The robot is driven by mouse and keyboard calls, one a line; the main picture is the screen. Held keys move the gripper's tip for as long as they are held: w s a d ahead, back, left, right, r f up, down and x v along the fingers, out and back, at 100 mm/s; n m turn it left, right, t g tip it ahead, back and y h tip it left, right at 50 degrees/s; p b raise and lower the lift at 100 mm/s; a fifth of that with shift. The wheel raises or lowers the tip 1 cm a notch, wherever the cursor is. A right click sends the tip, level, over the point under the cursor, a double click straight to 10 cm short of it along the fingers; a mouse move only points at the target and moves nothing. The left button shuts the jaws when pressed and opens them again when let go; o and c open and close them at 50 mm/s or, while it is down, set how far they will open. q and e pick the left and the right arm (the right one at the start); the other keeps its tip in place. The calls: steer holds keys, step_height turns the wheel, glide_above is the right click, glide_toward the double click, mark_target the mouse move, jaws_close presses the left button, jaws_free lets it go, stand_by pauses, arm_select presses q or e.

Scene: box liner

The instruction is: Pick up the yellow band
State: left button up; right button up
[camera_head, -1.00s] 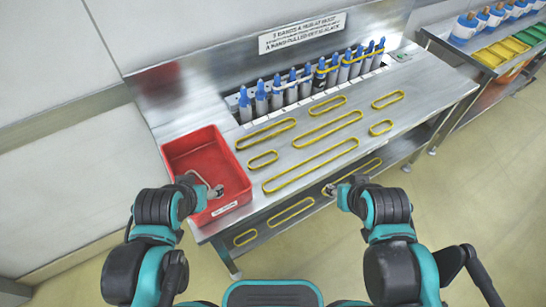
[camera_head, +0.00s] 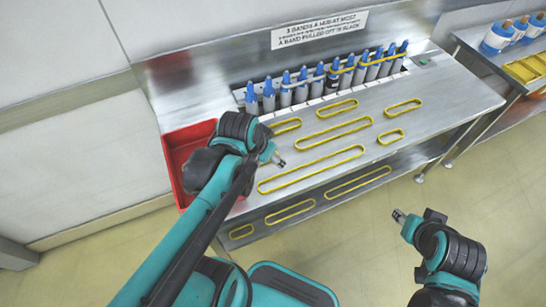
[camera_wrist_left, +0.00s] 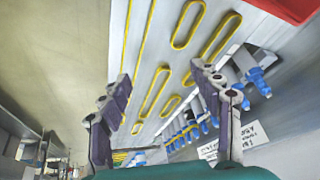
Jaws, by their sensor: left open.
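Several yellow bands of different lengths lie flat on the steel table. The longest (camera_head: 312,174) runs along the front, with a middle-length band (camera_head: 335,137) behind it and shorter ones (camera_head: 403,103) around. A band (camera_head: 287,121) at the left is partly hidden by my left arm. My left gripper (camera_head: 278,157) is over the left part of the table, near the left end of the longest band. In the left wrist view my left gripper (camera_wrist_left: 165,88) is open and empty, with bands (camera_wrist_left: 188,24) beyond it. My right gripper (camera_head: 399,216) is off the table's front; its fingers are too small to judge.
A red bin (camera_head: 173,155) stands at the left, partly hidden by my left arm. A row of blue-topped grey posts (camera_head: 316,82) lines the back, some with bands around them. A second bench is at the right.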

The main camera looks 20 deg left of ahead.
arm_select(q)
steer(key=w+a+f+m+g, duration=0.1)
steer(key=w+a+f+m, duration=0.1)
steer(key=f, duration=0.1)
steer(key=w+a+f+m+g+h, duration=0.1)
steer(key=w+a+f, duration=0.1)
steer(key=a+f, duration=0.1)
steer(key=w+a+f+m+h, duration=0.1)
steer(key=w+a+f+m, duration=0.1)
steer(key=f, duration=0.2)
steer(key=shift+w+a+f+m+g, duration=0.25)
steer(key=shift+w+f+m+g, duration=0.05)
steer(key=shift+w+f+g, duration=0.1)
steer(key=b+x, duration=0.1)
steer(key=x, duration=0.1)
steer(key=b+x, duration=0.2)
steer(key=x, duration=0.1)
steer(key=shift+s+a, duration=0.1)
steer(key=shift+a, duration=0.1)
steer(key=shift+c, duration=0.9)
steer(key=c, duration=0.8)
arm_select(e)
steer(key=f, duration=0.3)
steer(key=shift+d, duration=0.3)
